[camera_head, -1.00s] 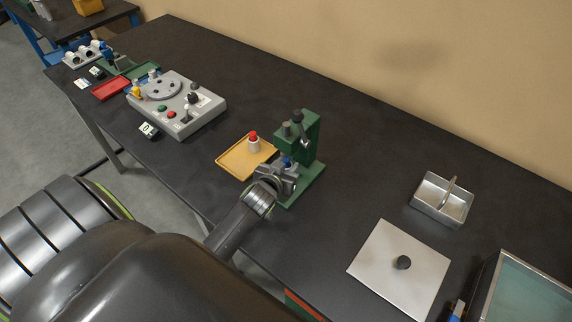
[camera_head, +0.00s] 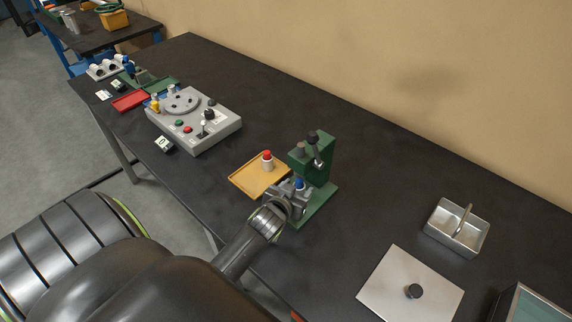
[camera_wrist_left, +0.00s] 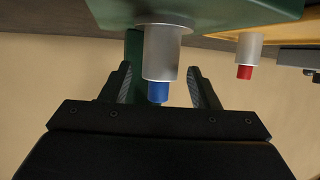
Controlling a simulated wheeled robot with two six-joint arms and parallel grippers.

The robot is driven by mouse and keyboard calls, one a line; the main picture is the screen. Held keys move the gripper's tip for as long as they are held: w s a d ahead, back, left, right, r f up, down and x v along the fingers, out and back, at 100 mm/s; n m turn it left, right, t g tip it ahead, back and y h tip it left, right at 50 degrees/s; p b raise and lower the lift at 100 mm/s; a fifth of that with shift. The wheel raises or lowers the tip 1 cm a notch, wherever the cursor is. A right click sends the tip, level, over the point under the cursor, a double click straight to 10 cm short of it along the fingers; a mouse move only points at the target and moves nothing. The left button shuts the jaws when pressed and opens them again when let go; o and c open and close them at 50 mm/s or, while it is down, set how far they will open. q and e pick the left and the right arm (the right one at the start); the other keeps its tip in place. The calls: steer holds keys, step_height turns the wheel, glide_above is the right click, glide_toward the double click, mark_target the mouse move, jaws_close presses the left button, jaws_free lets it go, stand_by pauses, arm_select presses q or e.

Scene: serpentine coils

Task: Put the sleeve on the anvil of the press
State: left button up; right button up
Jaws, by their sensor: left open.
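The green press (camera_head: 312,160) stands on the dark table near the middle of the head view. A grey cylindrical sleeve with a blue top (camera_wrist_left: 161,50) stands on the press's green base (camera_wrist_left: 215,12). Its blue top also shows in the head view (camera_head: 299,184). My left gripper (camera_wrist_left: 160,72) is open, with one finger on each side of this piece and gaps visible. In the head view it (camera_head: 292,188) is in front of the press. I cannot make out the anvil separately. A similar piece with a red top (camera_head: 267,160) stands on the yellow tray. My right gripper is not in view.
The yellow tray (camera_head: 243,180) lies left of the press. A grey control box (camera_head: 215,137) is farther left. A metal tray with a handle (camera_head: 441,236) and a pale plate with a black knob (camera_head: 385,283) lie to the right. The table between press and metal tray is clear.

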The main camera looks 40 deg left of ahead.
arm_select(q)
steer(key=b+v, duration=0.1)
steer(key=v, duration=0.9)
steer(key=shift+s+r, duration=0.15)
steer(key=shift+s, duration=0.05)
